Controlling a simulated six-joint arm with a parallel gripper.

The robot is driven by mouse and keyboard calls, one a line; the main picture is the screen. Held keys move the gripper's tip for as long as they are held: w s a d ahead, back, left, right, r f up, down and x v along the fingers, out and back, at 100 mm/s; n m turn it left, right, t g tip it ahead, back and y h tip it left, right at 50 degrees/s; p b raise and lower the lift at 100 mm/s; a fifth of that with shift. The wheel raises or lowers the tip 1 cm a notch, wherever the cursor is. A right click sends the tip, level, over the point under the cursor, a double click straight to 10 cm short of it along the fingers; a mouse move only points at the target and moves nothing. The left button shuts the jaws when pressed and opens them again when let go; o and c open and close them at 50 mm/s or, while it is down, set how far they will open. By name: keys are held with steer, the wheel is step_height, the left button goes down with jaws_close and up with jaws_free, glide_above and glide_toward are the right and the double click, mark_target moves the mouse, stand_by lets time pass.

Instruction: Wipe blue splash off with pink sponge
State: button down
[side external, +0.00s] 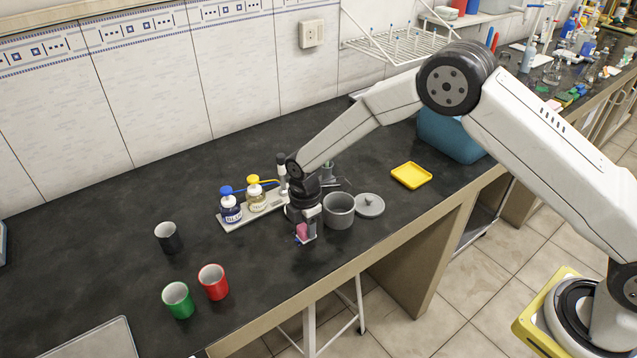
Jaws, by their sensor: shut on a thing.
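My gripper (305,234) points down near the front of the dark bench, just left of the grey pot. It is shut on the pink sponge (302,230), which shows as a small pink block between the fingers. A small patch of blue (298,240) shows at the lower left of the sponge, at bench level. I cannot tell whether this is the blue splash or part of the gripper. The sponge is low, close to the bench top, but I cannot tell whether it touches.
A grey pot (339,212) stands close right of my gripper, its lid (369,206) beside it. A rack with blue-capped (230,208) and yellow-capped (256,195) bottles is behind left. Black (168,238), red (213,283) and green (178,300) cups stand left. A yellow tray (411,176) lies right.

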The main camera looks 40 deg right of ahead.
mark_target(290, 246)
steer(key=shift+a, duration=0.45)
steer(key=shift+a, duration=0.15)
steer(key=shift+a, duration=0.2)
steer(key=shift+a+f, duration=0.15)
steer(key=shift+a, duration=1.4)
steer(key=shift+r, duration=3.1)
steer(key=shift+r, duration=0.1)
